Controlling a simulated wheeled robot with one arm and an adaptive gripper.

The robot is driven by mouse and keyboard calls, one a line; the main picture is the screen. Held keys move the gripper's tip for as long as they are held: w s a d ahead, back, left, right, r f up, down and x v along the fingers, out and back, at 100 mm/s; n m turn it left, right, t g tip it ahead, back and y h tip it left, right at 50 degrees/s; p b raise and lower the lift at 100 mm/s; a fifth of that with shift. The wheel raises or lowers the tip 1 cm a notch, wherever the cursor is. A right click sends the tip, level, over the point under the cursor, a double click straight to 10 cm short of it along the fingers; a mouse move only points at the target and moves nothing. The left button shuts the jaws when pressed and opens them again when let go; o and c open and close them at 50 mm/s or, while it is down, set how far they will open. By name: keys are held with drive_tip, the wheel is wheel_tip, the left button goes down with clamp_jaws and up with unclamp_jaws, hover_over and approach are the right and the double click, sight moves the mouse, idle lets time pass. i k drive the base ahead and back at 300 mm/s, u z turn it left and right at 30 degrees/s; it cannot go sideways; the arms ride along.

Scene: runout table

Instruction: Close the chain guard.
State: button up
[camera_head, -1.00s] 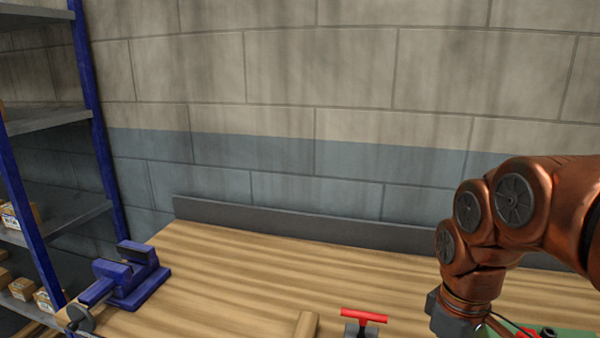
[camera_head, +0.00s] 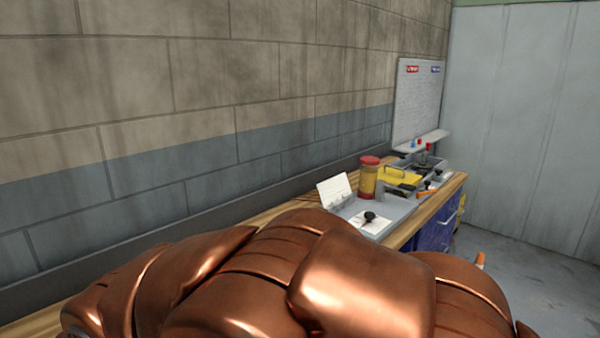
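I cannot make out a chain guard for certain in the head view. A yellow piece with a handle (camera_head: 400,176) stands on the bench at the right; it is too small to tell what it is. My gripper is not in view. My copper-coloured arm fills the lower foreground and hides much of the bench.
The wooden bench (camera_head: 262,217) runs along the block wall. On its far part are a grey tray (camera_head: 396,207) with a dark knob on a white card, a red-lidded yellow jar (camera_head: 368,178) and a propped white card (camera_head: 334,189). A whiteboard (camera_head: 420,100) stands behind. Floor (camera_head: 520,275) shows at right.

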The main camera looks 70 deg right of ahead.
sight(394, 174)
drive_tip(key=z, duration=3.95)
drive_tip(key=i, duration=2.1)
drive_tip(key=u, duration=3)
drive_tip(key=i, duration=0.2)
drive_tip(key=u, duration=0.2)
